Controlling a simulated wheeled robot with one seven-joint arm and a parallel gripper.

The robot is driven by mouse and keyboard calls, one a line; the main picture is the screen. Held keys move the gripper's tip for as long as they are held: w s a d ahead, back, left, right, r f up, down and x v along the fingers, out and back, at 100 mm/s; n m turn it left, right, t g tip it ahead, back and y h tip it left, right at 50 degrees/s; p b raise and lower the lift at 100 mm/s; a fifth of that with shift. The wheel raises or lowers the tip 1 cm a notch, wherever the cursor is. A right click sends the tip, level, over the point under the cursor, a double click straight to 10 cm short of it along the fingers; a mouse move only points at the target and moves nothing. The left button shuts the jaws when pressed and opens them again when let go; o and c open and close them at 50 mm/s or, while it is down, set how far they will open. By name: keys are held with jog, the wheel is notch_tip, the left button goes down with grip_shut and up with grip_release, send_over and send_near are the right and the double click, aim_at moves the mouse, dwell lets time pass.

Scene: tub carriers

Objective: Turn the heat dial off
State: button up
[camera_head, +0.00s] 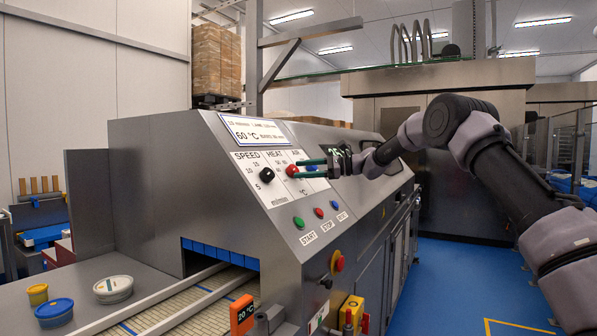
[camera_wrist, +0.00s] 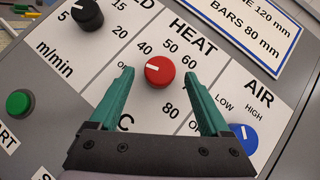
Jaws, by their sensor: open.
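The red heat dial (camera_wrist: 159,71) sits on the white HEAT panel, with its white mark pointing left and slightly up, between the partly hidden "OF" label and 40. It also shows in the head view (camera_head: 292,170) on the sloped console. My gripper (camera_wrist: 158,74) is open, with green fingers on either side of the dial. A gap shows between each fingertip and the dial; I cannot tell the depth between them. In the head view my gripper (camera_head: 299,168) reaches in from the right over the panel. The left finger covers part of the scale's lettering.
The black speed dial (camera_wrist: 87,14) is to the left and the blue air dial (camera_wrist: 244,138) to the right. Green start (camera_head: 298,222), red stop (camera_head: 319,212) and blue reset (camera_head: 334,205) buttons are below. Tubs (camera_head: 113,289) stand at the lower left.

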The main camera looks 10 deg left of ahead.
jog(key=d, duration=0.9)
jog(key=shift+w+r, duration=0.3)
jog(key=shift+r, duration=0.05)
jog(key=s+d+r+n+t+h, duration=0.2)
jog(key=s+d+r+h, duration=0.15)
jog(key=s+d, duration=0.5)
jog(key=s+d+r+n+t+h, duration=0.15)
jog(key=s+d+h, duration=0.3)
jog(key=s, duration=0.65)
jog(key=s+d+f+n+t+h, duration=0.2)
jog(key=s+d+f+h, duration=0.1)
jog(key=s+d, duration=0.6)
jog(key=s+d+f+n+t+h, duration=0.2)
jog(key=s+d, duration=0.7)
jog(key=s, duration=0.5)
jog(key=shift+s+d+f+n+h, duration=0.15)
jog(key=shift+d+f+n+h, duration=0.3)
jog(key=shift+h, duration=0.55)
jog(key=shift+a+f, duration=0.1)
jog(key=shift+a, duration=0.2)
